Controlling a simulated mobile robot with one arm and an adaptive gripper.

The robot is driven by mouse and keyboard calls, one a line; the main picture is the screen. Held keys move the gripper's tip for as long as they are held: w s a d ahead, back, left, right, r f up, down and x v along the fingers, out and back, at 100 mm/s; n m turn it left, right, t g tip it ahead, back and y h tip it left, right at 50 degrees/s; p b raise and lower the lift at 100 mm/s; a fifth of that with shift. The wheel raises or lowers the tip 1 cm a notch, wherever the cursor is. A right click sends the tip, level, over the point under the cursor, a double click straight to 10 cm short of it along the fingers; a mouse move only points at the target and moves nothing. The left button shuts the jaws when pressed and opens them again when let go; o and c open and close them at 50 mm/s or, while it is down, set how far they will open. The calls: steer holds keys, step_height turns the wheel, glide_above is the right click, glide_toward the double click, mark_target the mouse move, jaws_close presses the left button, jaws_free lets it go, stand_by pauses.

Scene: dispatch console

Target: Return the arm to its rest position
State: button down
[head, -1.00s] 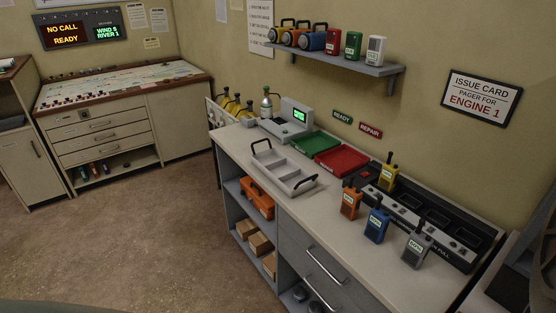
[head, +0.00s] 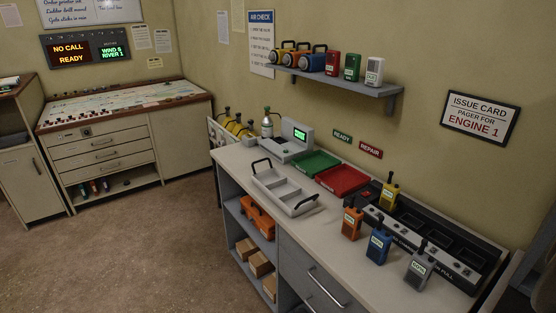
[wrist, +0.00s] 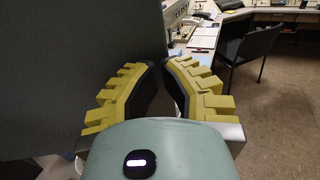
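My gripper (wrist: 158,68) shows in the wrist view, with two yellow ribbed fingers that have dark inner faces. A narrow gap shows between the fingertips and I see nothing held there. A large dark grey surface fills the wrist view behind and left of the fingers; I cannot tell how far off it is. No part of my arm or gripper can be made out in the head view.
The grey counter (head: 395,275) holds a compartment tray (head: 283,190), green tray (head: 314,163), red tray (head: 343,181), several radios and a charger rack (head: 452,262). A wall shelf (head: 345,85) hangs above. Floor (head: 140,250) is clear at left. A dark chair (wrist: 247,52) shows in the wrist view.

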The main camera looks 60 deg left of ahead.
steer(key=shift+d+r, duration=0.1)
steer(key=shift+r, duration=1.6)
